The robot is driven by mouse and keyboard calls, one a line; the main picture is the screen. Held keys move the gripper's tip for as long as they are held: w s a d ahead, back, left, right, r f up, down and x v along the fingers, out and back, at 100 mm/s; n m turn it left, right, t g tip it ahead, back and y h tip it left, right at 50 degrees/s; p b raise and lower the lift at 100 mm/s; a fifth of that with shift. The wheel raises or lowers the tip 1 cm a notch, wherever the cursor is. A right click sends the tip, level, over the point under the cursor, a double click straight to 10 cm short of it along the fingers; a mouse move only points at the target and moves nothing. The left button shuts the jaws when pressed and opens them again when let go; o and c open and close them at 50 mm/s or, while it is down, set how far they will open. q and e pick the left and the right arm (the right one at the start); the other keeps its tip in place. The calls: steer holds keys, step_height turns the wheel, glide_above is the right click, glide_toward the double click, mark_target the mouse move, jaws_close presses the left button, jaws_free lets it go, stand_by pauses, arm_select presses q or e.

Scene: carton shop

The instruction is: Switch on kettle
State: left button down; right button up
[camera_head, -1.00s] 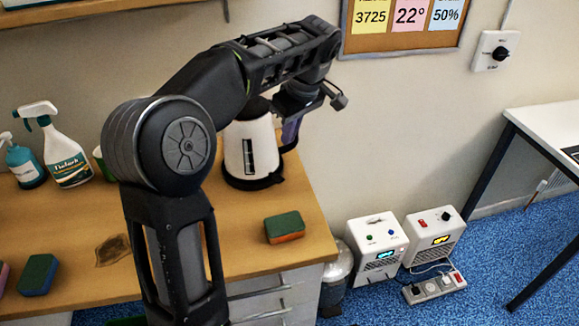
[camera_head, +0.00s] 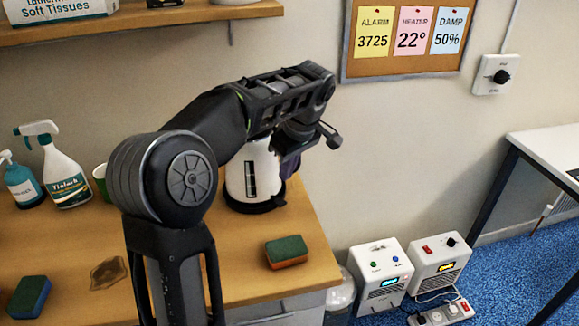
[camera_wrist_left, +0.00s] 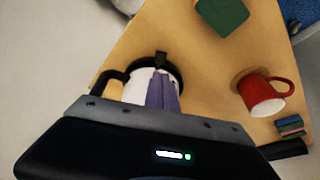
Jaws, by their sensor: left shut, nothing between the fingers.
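The kettle (camera_head: 240,178) is white with a black base and a dark level window, and stands upright near the back right corner of the wooden counter. My left gripper (camera_head: 288,165) is at the kettle's right side in the head view, pointing down, partly hidden by its own wrist. In the left wrist view its purple fingers (camera_wrist_left: 162,93) are shut with nothing between them. They overlap the white kettle body (camera_wrist_left: 135,88), just below a black tab (camera_wrist_left: 161,59) at its edge. I cannot tell whether they touch it. A black handle (camera_wrist_left: 106,82) shows left of the fingers.
A green-and-orange sponge (camera_head: 287,252) lies in front of the kettle. Spray bottles (camera_head: 66,175) stand at the left. A red mug (camera_wrist_left: 263,94) shows in the left wrist view. Heater-like boxes (camera_head: 381,272) and a power strip (camera_head: 442,314) are on the floor.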

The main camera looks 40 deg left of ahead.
mark_target(282, 203)
arm_select(q)
steer(key=x, duration=0.2)
steer(key=p+x, duration=0.1)
steer(key=x, duration=0.4)
steer(key=shift+d+f, duration=0.25)
steer(key=shift+f, duration=0.1)
steer(key=shift+f+p, duration=0.3)
steer(key=shift+f, duration=0.35)
steer(key=f+b, duration=0.2)
steer(key=b, duration=0.1)
steer(key=shift+d, duration=0.15)
steer(key=shift+r+p, duration=0.4)
steer(key=shift+p, duration=0.05)
steer(key=shift+r, duration=0.1)
steer(key=shift+r+p, duration=0.4)
steer(key=shift+r, duration=0.3)
